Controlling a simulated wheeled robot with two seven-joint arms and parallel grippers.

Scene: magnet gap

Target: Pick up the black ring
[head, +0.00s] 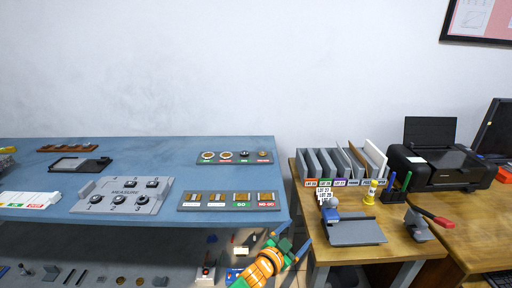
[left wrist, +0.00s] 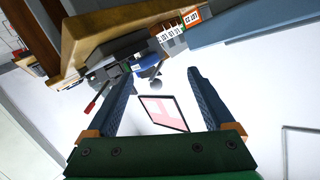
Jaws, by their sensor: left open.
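A small dark ring-like piece (head: 244,154), perhaps the black ring, sits on the grey labelled strip (head: 220,162) at the back right of the blue bench. Several black round pieces (head: 118,200) also sit on the grey MEASURE plate (head: 160,205); they are too small to tell apart. My left gripper (head: 294,240) is open and empty off the bench's front right corner, well apart from these pieces. In the left wrist view its blue fingers (left wrist: 160,74) are spread with nothing between them. No black ring shows there. My right gripper is not in view.
A second strip (head: 230,207) with brass-coloured squares lies near the bench's front edge. A wooden desk (head: 410,245) at right holds upright files (head: 330,163), a printer (head: 435,160) and a grey device (head: 355,230). Bare blue bench surface lies between the plates and strips.

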